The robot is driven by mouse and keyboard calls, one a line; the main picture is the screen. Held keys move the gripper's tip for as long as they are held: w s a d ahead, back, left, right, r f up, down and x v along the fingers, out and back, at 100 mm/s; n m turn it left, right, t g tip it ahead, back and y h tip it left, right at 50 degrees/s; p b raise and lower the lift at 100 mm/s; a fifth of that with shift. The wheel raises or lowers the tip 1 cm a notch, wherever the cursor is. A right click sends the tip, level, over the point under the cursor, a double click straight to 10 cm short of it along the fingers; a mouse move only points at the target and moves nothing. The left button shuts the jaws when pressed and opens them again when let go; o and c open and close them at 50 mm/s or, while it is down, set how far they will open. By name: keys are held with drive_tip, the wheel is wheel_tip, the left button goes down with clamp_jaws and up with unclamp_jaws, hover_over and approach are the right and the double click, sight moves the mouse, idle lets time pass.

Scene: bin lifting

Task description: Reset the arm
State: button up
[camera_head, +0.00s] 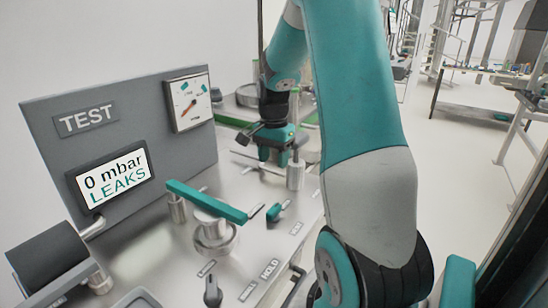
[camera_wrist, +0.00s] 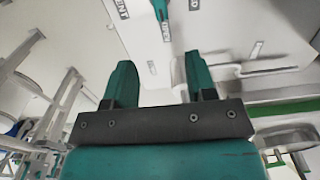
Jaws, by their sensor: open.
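My arm, teal and grey, rises through the middle of the head view, bends at the top and comes down over the far part of the test bench (camera_head: 240,205). My gripper (camera_head: 277,158) is at its end, pointing down, partly dark and small there. In the wrist view my gripper (camera_wrist: 160,80) shows two teal fingers spread wide apart, with nothing between them. The pale bench surface and its labels lie beyond the fingertips. Whether the fingertips touch anything on the bench cannot be told.
A grey panel (camera_head: 135,125) marked TEST carries a dial gauge (camera_head: 188,101) and a display (camera_head: 112,178) reading "0 mbar LEAKS". A teal-handled lever (camera_head: 207,202) and small labelled controls stand on the bench. Open floor (camera_head: 455,170) and racks lie to the right.

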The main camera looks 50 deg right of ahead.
idle(0.4)
drive_tip(key=a+r+n+t+y, duration=0.1)
drive_tip(key=a+r+n, duration=0.3)
drive_tip(key=a, duration=0.7)
drive_tip(key=a+r+n+y, duration=0.1)
drive_tip(key=a+n, duration=0.6)
drive_tip(key=a, duration=0.3)
drive_tip(key=s+a+r+n+g+y, duration=0.1)
drive_tip(key=s+a+r+n+y, duration=0.1)
drive_tip(key=s+a+n, duration=1.1)
drive_tip(key=s+a+r, duration=0.1)
drive_tip(key=s+a, duration=0.1)
drive_tip(key=a, duration=0.2)
drive_tip(key=shift+a+r, duration=0.15)
drive_tip(key=shift+a, duration=0.15)
